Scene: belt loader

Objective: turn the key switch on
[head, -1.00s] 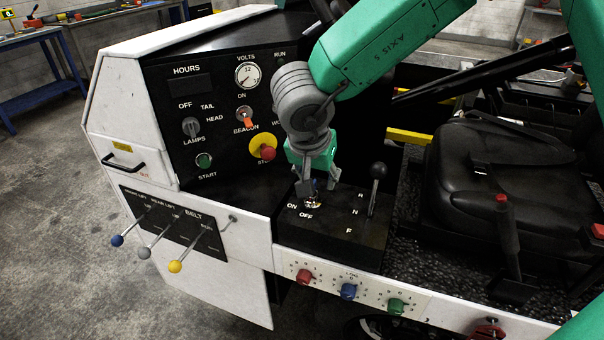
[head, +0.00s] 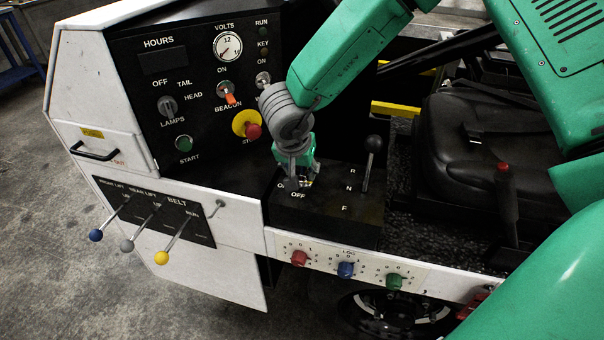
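The key switch (head: 308,182) sits on top of the black console box, beside the white ON and OFF labels. Only a small bright bit of it shows; the key and its angle are mostly hidden by my gripper. My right gripper (head: 302,181) points down right at the switch, its fingers around or against it. The fingers are small and dark, so I cannot tell whether they are closed on the key. My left gripper is not in view.
A black-knobbed lever (head: 372,146) marked R, N, F stands just right of the switch. A red stop button (head: 253,131) on yellow is on the panel behind. Coloured knobs (head: 346,269) line the front edge. A black seat (head: 480,150) is at the right.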

